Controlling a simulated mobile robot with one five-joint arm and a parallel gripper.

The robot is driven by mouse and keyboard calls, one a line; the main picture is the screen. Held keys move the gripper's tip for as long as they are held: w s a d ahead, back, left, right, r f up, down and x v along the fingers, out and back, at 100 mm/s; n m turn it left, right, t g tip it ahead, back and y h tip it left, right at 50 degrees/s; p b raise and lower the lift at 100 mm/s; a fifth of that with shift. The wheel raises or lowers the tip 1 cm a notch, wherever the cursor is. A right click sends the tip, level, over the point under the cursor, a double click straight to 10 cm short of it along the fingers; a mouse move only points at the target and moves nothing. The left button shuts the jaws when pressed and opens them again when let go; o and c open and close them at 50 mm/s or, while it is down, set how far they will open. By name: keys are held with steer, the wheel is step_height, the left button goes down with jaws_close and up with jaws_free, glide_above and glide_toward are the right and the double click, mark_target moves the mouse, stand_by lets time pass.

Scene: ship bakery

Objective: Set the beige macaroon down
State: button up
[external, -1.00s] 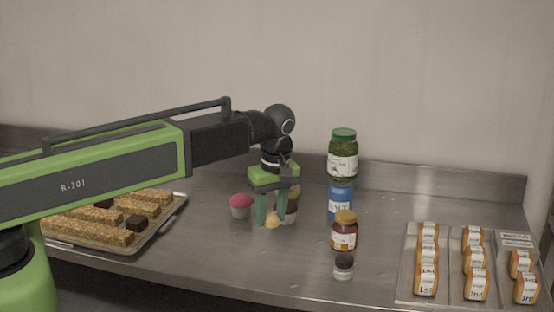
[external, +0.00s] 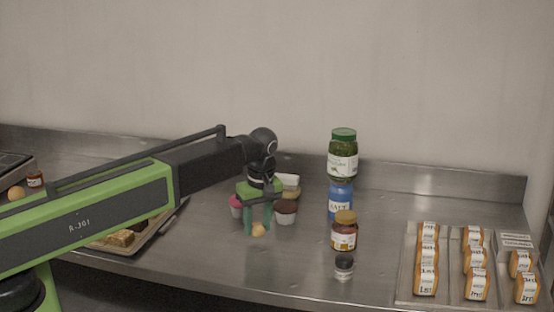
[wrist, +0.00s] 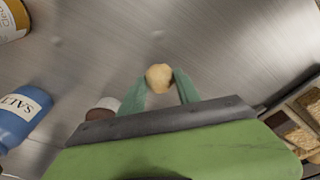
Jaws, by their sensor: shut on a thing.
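The beige macaroon (external: 258,230) is a small round pale ball at the tips of my gripper (external: 258,224). In the wrist view the macaroon (wrist: 159,77) sits between the two green fingertips (wrist: 160,84), which are shut on it. It is low, over the steel counter (external: 290,255); I cannot tell whether it touches the surface. The fingers point downward, in front of the cupcakes.
A pink cupcake (external: 236,205) and a dark cupcake (external: 285,211) stand close behind my gripper. To the right are a green-lidded jar (external: 343,155), a blue salt container (external: 340,200), a gold-lidded jar (external: 344,232) and a small black-lidded jar (external: 344,266). The front counter is clear.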

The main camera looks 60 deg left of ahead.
mark_target(261, 233)
step_height(261, 233, down, 2)
steer(key=shift+f+b, duration=0.25)
steer(key=shift+b, duration=0.25)
steer(key=shift+r, duration=0.2)
steer(key=shift+f, duration=0.15)
steer(key=o, duration=0.9)
step_height(261, 233, up, 12)
steer(key=d+p, duration=0.1)
steer(key=p, duration=1.1)
steer(key=shift+d, duration=0.4)
